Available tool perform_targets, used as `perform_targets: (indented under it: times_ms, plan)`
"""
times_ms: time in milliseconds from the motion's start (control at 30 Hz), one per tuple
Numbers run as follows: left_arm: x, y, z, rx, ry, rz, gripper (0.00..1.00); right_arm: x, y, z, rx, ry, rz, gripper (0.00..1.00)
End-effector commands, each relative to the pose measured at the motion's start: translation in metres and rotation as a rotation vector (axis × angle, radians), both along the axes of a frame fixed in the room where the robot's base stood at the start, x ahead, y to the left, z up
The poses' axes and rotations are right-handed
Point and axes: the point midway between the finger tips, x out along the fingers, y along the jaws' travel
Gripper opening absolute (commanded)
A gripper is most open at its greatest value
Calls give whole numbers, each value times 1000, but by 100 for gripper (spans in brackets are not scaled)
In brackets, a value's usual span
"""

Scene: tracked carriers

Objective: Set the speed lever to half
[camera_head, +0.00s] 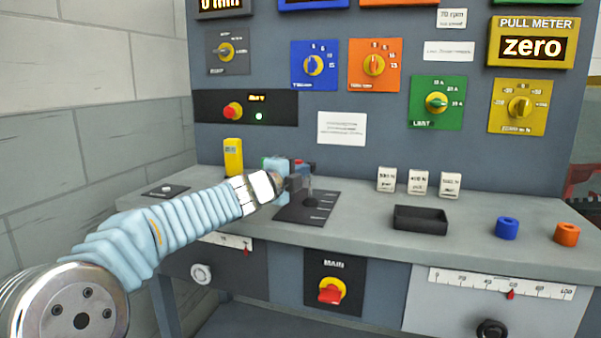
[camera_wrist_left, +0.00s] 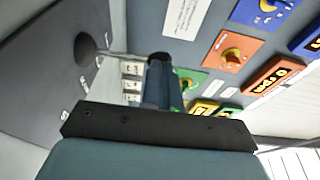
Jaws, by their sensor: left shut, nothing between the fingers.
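The speed lever's dark plate (camera_head: 290,213) with pale scale marks lies on the bench top. It also shows at the left of the left wrist view (camera_wrist_left: 40,75), with a round dark base. A thin pale lever rod (camera_wrist_left: 122,55) runs from that base toward my left gripper and passes behind its fingers. My left gripper (camera_head: 299,184) is over the plate, shut and empty, beside the rod. Its fingers show in the left wrist view (camera_wrist_left: 160,80). I cannot tell whether they touch the rod. The lever's top is mostly hidden. My right gripper is out of view.
A yellow block (camera_head: 233,157) stands behind my left arm. The upright panel (camera_head: 400,140) with knobs rises behind the bench.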

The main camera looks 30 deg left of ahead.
Motion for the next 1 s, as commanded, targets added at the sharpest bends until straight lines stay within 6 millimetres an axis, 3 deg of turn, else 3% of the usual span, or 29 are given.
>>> perform_targets:
  times_ms: [367, 567, 1000]
  plan:
    - [3, 0, 0, 1, 0, -1, 0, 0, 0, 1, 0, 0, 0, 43]
    - [16, 2, 9, 0, 1, -3, 0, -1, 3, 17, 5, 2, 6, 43]
    - [17, 2, 6, 1, 0, -1, 0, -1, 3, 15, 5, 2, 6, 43]
